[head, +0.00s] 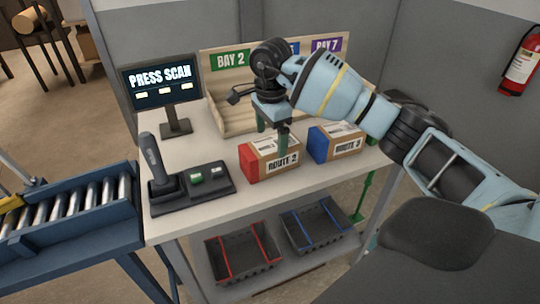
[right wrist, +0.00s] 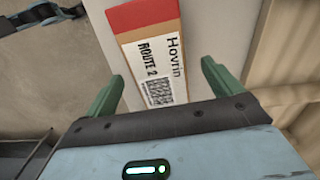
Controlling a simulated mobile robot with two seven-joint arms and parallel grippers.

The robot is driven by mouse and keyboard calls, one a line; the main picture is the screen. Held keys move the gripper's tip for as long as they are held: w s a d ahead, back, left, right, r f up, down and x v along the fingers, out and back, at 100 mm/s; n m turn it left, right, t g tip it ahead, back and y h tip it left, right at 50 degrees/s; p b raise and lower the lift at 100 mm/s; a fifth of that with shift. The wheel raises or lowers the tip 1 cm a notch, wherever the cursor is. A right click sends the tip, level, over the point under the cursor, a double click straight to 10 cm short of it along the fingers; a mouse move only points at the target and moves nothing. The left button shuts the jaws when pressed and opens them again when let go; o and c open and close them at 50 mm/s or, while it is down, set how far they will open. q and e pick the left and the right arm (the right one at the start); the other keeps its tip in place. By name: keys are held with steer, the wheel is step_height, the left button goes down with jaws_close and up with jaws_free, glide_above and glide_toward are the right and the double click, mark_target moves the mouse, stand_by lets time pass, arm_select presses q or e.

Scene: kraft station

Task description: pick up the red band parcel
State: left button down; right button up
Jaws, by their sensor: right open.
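The red band parcel (head: 256,172) is a small brown box with a red end and a white "ROUTE 2" label. It sits on the bench in the head view. My right gripper (head: 272,138) is above it, pointing down, its green fingers apart and one fingertip partly covering the parcel's back edge. In the right wrist view the parcel (right wrist: 148,45) shows its red end and label beyond the gap between the two open fingers (right wrist: 160,88). Nothing is held. Whether a finger touches the box cannot be told. My left gripper is not in view.
A blue-ended parcel (head: 322,146) labelled for another route stands just right. Behind is a wooden bay rack (head: 222,88). A scanner stand (head: 160,188) and a screen (head: 160,77) are at left. Two dark crates (head: 240,275) sit on the shelf below. A roller conveyor (head: 70,215) is at far left.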

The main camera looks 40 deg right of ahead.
mark_target(270, 144)
steer(key=shift+s+a+f, duration=0.1)
steer(key=shift+a+f, duration=0.05)
steer(key=shift+f, duration=2.4)
steer(key=c, duration=1.3)
